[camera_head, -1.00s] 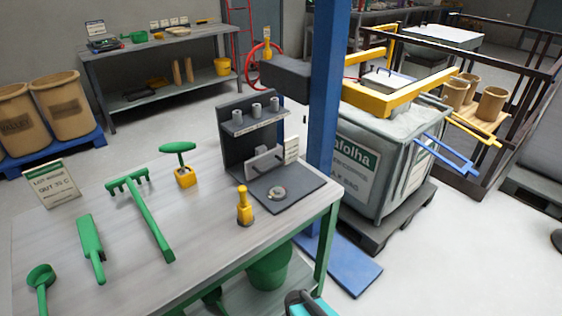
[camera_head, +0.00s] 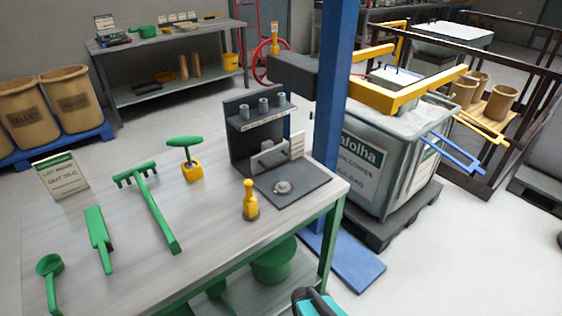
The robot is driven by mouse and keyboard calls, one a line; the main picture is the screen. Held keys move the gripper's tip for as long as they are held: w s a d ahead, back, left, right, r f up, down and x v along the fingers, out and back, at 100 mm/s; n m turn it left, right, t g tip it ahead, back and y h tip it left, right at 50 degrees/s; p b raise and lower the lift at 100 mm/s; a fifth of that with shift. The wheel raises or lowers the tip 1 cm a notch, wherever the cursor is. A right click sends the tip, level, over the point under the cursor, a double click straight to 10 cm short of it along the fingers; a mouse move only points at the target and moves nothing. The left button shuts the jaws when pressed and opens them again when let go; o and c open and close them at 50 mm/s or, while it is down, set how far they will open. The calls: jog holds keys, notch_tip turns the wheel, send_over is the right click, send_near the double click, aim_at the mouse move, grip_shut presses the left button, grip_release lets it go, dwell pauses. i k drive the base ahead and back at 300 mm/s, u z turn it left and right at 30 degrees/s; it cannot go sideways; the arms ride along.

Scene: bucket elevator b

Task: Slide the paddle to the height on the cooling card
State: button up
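A white and green card (camera_head: 62,176) stands at the table's left back; its lot line is blurred, but "OUT" and a temperature near 35 C show. A flat green paddle-shaped tool (camera_head: 98,230) lies on the table in front of it. A dark grey stand (camera_head: 240,152) at the table's right holds a light grey plate (camera_head: 268,158) low on its upright panel, with a small white card (camera_head: 297,146) beside it. I cannot tell whether that plate or the green tool is the task's paddle. My gripper is not in view; only a black and teal part of my arm shows at the bottom edge.
A green rake (camera_head: 158,212), a green scoop (camera_head: 50,266), a green-handled tool in a yellow block (camera_head: 191,170) and a yellow bottle-shaped piece (camera_head: 250,199) are on the table. A blue post (camera_head: 333,95) and a large bag (camera_head: 395,160) stand beyond it. Floor at right front is clear.

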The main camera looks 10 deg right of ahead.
aim_at(270, 156)
jog(key=z, duration=0.05)
jog(key=k, duration=0.95)
jog(key=u, duration=1.05)
